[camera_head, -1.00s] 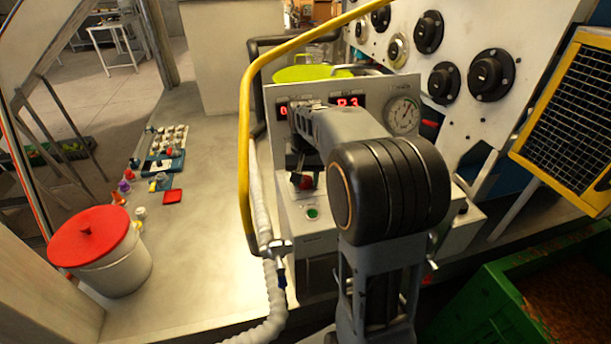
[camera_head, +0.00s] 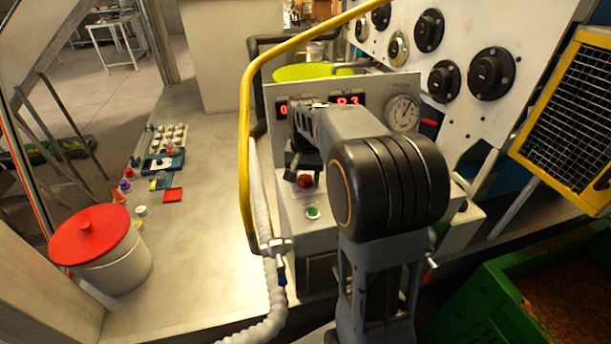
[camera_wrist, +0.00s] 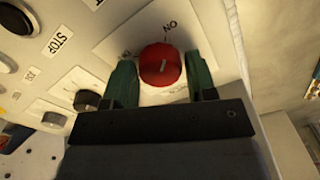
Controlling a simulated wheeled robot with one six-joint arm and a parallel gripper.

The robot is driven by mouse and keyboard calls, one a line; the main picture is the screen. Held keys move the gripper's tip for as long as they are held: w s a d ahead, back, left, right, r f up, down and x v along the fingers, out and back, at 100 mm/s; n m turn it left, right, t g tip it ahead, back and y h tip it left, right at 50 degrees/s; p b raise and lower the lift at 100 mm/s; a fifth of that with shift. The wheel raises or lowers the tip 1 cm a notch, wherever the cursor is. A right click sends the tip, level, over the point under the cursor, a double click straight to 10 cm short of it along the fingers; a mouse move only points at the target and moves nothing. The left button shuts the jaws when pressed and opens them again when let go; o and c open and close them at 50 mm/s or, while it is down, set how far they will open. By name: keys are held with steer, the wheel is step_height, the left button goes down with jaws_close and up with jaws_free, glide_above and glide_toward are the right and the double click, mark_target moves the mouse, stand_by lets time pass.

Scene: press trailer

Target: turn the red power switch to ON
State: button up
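The red power switch (camera_wrist: 161,65) is a round red knob with a pale pointer line, on a white plate in the wrist view. The ON label (camera_wrist: 170,26) reads upside down above it; a smaller label at its left is partly hidden. My gripper (camera_wrist: 160,80) has its two green fingers on either side of the knob, with small gaps visible, so it looks open around the knob rather than clamped. In the head view the red knob (camera_head: 305,180) shows just below my gripper (camera_head: 303,163), partly hidden by my arm.
A green button (camera_head: 312,212) sits below the knob on the panel. A dark knob (camera_wrist: 88,100) and the STOP label (camera_wrist: 60,42) are left of my fingers in the wrist view. A yellow rail (camera_head: 245,150) and grey hose (camera_head: 262,210) run left of the panel.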

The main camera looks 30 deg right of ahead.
mark_target(306, 177)
steer(key=o, duration=0.3)
step_height(306, 177, up, 14)
stand_by(0.7)
steer(key=shift+d+f, duration=0.1)
stand_by(0.5)
